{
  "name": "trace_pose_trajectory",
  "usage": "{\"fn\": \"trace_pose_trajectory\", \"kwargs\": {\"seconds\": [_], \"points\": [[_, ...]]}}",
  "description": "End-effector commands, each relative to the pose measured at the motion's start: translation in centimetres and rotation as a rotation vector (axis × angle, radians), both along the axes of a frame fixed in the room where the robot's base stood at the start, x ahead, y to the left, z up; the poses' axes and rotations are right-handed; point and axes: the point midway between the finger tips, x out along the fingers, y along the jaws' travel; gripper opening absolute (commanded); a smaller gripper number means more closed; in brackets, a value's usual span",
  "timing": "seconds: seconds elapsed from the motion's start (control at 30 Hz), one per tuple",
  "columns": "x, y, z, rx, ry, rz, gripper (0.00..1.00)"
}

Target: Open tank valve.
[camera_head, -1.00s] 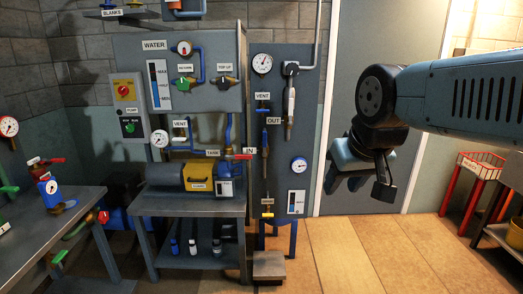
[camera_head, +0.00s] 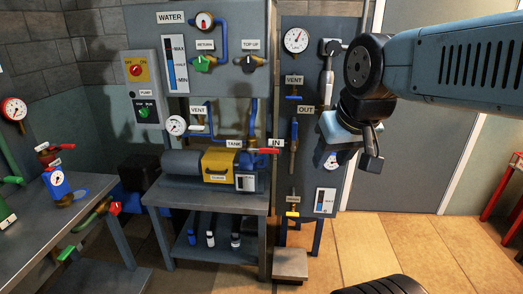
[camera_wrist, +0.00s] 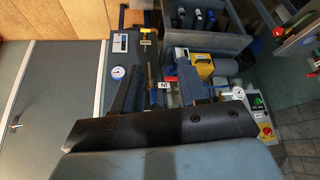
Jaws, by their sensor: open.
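The TANK label (camera_head: 234,143) sits above the yellow unit (camera_head: 219,164) on the grey bench, at the centre of the head view. A red lever handle (camera_head: 264,151) lies level just right of it, under the IN label (camera_head: 276,143). Which handle the TANK label marks is not certain. In the wrist view the yellow unit (camera_wrist: 201,66) and IN label (camera_wrist: 163,86) appear sideways beyond the fingers. My gripper (camera_head: 352,154) is open and empty, to the right of the red lever and in front of the right panel. Its spread fingers (camera_wrist: 166,90) show in the wrist view.
The right panel (camera_head: 310,75) carries a gauge, pipes and VENT and OUT labels. The left panel (camera_head: 190,45) has WATER, RETURN and TOP UP valves. A bench (camera_head: 25,217) with a blue gauge unit stands at left. Open floor (camera_head: 380,245) lies at right.

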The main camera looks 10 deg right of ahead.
Motion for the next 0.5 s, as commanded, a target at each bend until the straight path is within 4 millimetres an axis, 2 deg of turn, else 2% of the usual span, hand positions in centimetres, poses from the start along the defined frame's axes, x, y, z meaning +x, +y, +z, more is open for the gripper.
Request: {"fn": "trace_pose_trajectory", "kwargs": {"seconds": [0.1,0.2,0.27,0.37,0.5], "points": [[0.0,0.0,0.0,0.000,0.000,0.000,0.43],[0.2,-0.1,0.0,0.000,-0.002,-0.004,0.51],[0.7,-0.2,0.0,0.000,-0.008,-0.016,0.51],[2.6,-0.5,-0.1,-0.002,-0.034,-0.054,0.51],[7.1,-1.8,-0.5,0.001,-0.105,-0.146,0.51]]}}
